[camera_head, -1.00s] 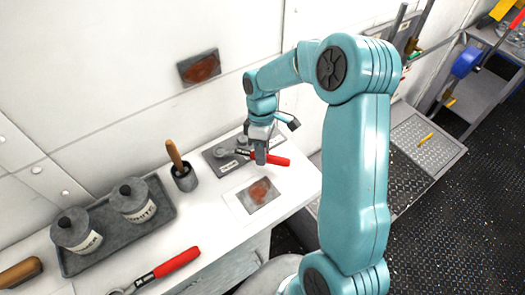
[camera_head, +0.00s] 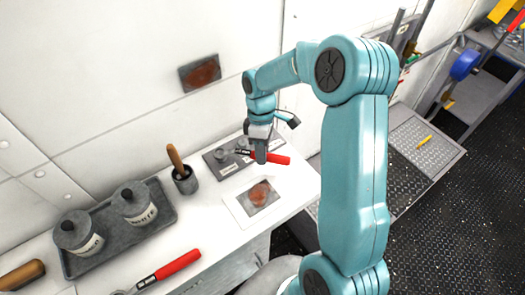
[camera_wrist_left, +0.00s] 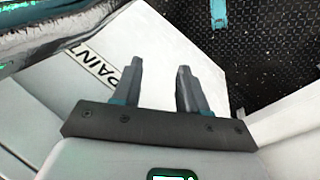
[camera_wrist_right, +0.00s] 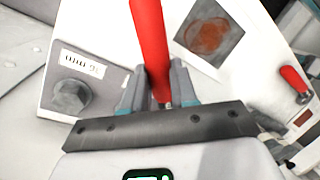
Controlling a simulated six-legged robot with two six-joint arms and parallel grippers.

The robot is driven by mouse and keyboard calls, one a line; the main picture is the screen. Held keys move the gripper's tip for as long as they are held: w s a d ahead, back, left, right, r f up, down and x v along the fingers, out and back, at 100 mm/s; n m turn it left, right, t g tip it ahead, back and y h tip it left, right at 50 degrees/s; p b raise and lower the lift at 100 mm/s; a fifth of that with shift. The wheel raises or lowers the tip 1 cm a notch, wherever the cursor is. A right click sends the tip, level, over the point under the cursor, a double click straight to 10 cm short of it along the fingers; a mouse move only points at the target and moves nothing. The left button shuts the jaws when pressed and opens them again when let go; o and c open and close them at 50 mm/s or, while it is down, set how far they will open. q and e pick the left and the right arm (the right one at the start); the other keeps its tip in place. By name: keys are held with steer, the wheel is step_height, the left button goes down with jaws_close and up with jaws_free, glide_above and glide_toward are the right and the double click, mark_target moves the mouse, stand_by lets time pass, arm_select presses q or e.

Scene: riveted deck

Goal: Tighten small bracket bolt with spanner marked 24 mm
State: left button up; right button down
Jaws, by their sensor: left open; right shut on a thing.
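My right gripper (camera_head: 261,156) is shut on the red handle of a spanner (camera_head: 277,159). The spanner's dark head end lies over a grey bracket plate (camera_head: 220,169) at the back of the bench. In the right wrist view the red handle (camera_wrist_right: 148,40) stands between the fingers, and a round bolt (camera_wrist_right: 70,95) shows on the plate near a small label too unclear to read. I cannot tell whether the spanner sits on a bolt. A second red-handled spanner (camera_head: 177,264) lies at the bench front. My left gripper (camera_wrist_left: 150,82) is open and empty; the head view does not show it.
A grey tray (camera_head: 158,226) holds two lidded tins. A pot (camera_head: 186,181) with a wooden handle stands beside it. A card with a rusty patch (camera_head: 259,195) lies in front of the plate. A similar patch (camera_head: 200,73) is on the wall. Dark deck lies right.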

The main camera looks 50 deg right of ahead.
steer(key=shift+r+p, duration=1.15)
steer(key=shift+r, duration=0.6)
